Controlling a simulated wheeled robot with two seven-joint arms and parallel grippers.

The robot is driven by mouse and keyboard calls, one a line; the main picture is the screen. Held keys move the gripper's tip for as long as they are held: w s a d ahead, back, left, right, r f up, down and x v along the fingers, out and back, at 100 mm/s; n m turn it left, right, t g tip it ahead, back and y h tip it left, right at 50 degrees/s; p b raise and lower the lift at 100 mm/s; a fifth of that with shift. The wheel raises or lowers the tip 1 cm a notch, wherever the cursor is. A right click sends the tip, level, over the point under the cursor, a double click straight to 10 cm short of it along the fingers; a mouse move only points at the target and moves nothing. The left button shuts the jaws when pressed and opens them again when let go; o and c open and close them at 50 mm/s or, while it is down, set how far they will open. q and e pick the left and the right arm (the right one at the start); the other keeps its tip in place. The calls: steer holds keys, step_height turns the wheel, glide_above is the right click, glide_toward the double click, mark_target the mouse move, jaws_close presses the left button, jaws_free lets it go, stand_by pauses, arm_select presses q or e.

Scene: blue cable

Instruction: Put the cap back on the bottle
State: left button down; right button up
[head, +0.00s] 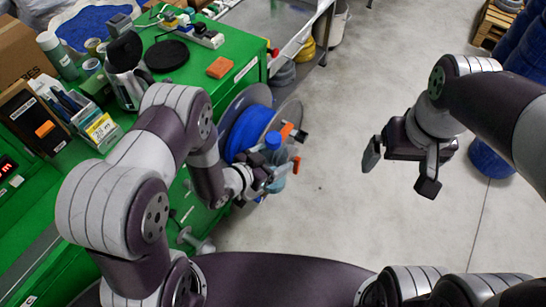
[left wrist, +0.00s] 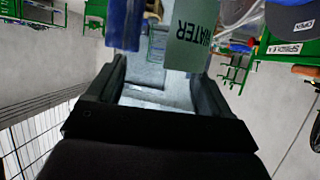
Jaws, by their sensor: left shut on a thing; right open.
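A small clear bottle (head: 278,182) with a blue top (head: 272,140) is at my left gripper (head: 268,177), in front of the cable reel. My left gripper is shut on the bottle, which is off the floor beside the green bench. In the left wrist view, clear bottle material (left wrist: 150,75) lies between the fingers, with a green label (left wrist: 190,35) reading WATER. The blue top looks like the cap, but I cannot tell whether it is seated on the neck. My right gripper (head: 400,170) is open and empty over the bare floor, well to the right of the bottle.
The green bench (head: 230,48) at the left carries a kettle, a black disc (head: 167,55), an orange block (head: 219,68) and boxes. A reel of blue cable (head: 245,128) stands close behind my left gripper. Blue drums (head: 490,158) stand at the right. The middle floor is clear.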

step_height(320, 180, down, 12)
steer(key=w, duration=0.1)
steer(key=shift+w, duration=0.15)
steer(key=shift+w, duration=0.1)
